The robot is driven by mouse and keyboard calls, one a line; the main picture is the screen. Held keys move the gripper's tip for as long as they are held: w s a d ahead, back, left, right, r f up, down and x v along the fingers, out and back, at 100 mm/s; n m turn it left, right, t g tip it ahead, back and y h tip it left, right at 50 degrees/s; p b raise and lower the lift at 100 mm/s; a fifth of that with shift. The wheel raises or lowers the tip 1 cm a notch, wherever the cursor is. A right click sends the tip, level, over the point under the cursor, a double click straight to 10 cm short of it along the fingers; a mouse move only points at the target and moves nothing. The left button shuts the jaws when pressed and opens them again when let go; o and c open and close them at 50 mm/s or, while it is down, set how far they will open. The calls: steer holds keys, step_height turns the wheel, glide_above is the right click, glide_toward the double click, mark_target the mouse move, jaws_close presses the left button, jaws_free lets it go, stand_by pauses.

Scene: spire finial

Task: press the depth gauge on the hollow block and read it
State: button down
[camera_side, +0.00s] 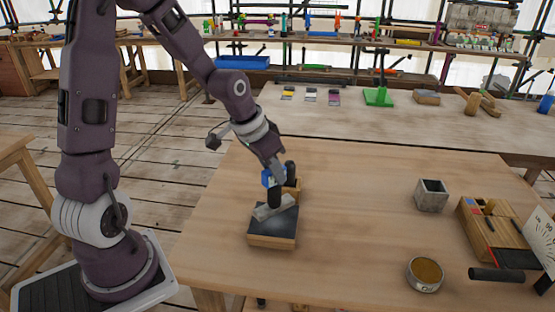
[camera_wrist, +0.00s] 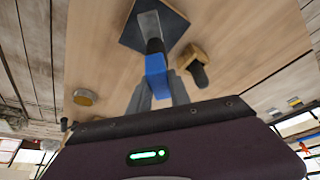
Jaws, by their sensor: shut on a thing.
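The hollow block (camera_side: 431,196) is a small grey cube with an open top, standing upright on the right half of the table. My gripper (camera_side: 274,172) is well to its left, shut on a blue-and-black tool (camera_wrist: 155,68). Below the tool a grey metal bar (camera_side: 274,208) lies on a dark-topped slab (camera_side: 273,238); the bar also shows in the wrist view (camera_wrist: 150,27). I cannot tell whether bar and tool are one piece. A wooden device (camera_side: 483,230) with a marked white card (camera_side: 541,243) stands at the right edge. I cannot tell which thing is the depth gauge.
A notched wooden piece with a black knob (camera_wrist: 193,64) stands close beside the tool. A round tin (camera_side: 425,274) is near the front right, and a black cylinder (camera_side: 497,274) is right of it. The table between the slab and the hollow block is clear.

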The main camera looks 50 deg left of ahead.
mark_target(274, 182)
steer(key=shift+f, duration=0.3)
stand_by(0.4)
steer(key=shift+f, duration=1.35)
stand_by(0.7)
steer(key=shift+r, duration=2.5)
steer(key=shift+f, duration=0.1)
steer(key=shift+f, duration=2.25)
